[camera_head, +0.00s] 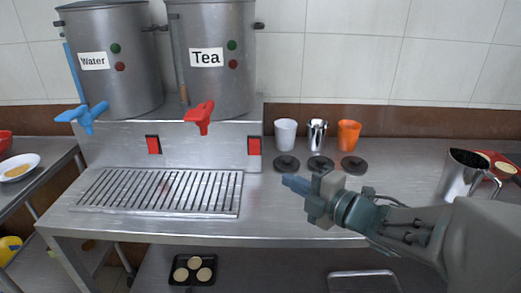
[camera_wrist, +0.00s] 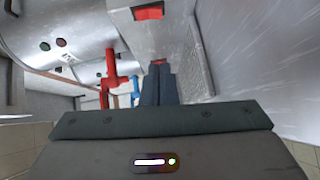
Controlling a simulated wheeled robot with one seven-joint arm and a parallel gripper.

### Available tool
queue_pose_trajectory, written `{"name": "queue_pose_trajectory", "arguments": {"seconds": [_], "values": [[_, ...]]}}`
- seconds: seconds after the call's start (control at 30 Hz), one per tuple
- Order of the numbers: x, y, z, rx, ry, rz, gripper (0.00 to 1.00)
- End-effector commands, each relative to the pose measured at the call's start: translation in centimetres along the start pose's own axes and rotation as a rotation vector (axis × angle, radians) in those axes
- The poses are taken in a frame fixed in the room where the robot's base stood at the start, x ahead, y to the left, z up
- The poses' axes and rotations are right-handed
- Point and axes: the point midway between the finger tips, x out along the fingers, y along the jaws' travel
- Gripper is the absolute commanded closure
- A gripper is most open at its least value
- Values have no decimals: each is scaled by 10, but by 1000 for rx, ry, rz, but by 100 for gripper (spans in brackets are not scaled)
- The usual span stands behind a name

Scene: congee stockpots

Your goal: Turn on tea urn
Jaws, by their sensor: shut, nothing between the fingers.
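The tea urn (camera_head: 217,75) is a steel pot labelled "Tea" at the back, with a green and a red button on its front and a red tap (camera_head: 200,117) below. It also shows at upper left in the wrist view (camera_wrist: 75,22). A red switch (camera_head: 254,146) sits on the steel stand panel below and right of the tap; a red switch (camera_wrist: 148,11) also shows at the top of the wrist view. My gripper (camera_head: 288,181) is shut and empty, pointing left, to the lower right of that switch in the picture and apart from it.
The water urn (camera_head: 110,70) with a blue tap (camera_head: 88,118) stands left, with another red switch (camera_head: 153,145) below. A slotted drip tray (camera_head: 157,209) lies in front. Three cups, including an orange one (camera_head: 348,135), and dark lids (camera_head: 320,165) stand behind my gripper. A metal jug (camera_head: 461,175) is at right.

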Motion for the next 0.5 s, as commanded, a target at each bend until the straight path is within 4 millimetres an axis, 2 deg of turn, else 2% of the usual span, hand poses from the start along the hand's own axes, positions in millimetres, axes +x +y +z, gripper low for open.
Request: {"name": "queue_pose_trajectory", "arguments": {"seconds": [0.17, 0.27, 0.5], "values": [[2, 0, 0, 1, 0, 0, 100], [11, 0, 0, 0, 1, -1, 100], [57, -2, -1, 2, 4, -2, 100]]}}
